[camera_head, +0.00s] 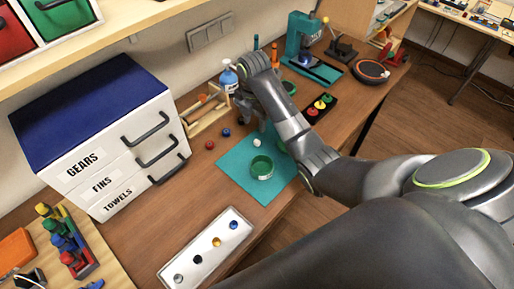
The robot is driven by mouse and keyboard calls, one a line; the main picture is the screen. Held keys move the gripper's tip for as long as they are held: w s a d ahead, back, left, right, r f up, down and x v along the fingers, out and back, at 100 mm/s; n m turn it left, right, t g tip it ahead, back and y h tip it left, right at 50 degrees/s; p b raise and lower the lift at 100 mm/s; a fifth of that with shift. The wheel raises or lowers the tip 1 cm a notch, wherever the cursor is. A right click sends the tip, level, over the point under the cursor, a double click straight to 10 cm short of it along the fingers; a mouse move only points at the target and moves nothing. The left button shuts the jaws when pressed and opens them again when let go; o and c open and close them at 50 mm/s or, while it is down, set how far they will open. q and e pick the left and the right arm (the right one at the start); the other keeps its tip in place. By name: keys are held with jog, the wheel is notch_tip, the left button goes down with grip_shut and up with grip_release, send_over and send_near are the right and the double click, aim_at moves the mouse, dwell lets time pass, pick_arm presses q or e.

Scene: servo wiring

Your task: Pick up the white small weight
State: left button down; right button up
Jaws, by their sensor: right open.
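A small white round piece (256,142), which looks like the white small weight, lies on the teal mat (232,160) just behind a green round dish (262,168). My right gripper (264,126) points down close behind and slightly right of the white piece. It is open, its fingers are small and partly hidden by my arm, and the white piece is not between them as far as I can tell. My left gripper is not in view.
A small red piece (209,145) and a blue piece (226,132) lie left of the mat. A white tray (190,262) with several coloured pieces is in front. A drawer cabinet (105,125) stands left. A blue bottle (229,80) and a wooden holder (205,108) stand behind.

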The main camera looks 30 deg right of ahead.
aim_at(256, 142)
notch_tip(256, 142, down, 4)
jog(key=shift+r, duration=0.25)
jog(key=shift+s+f+p, duration=0.1)
jog(key=shift+f+p, duration=0.3)
jog(key=shift+f, duration=0.2)
notch_tip(256, 142, down, 4)
jog(key=shift+d+r+p, duration=0.1)
jog(key=shift+r+p, duration=0.15)
jog(key=shift+p, duration=0.25)
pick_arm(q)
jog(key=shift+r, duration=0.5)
pick_arm(e)
jog(key=shift+f, duration=0.45)
grip_shut()
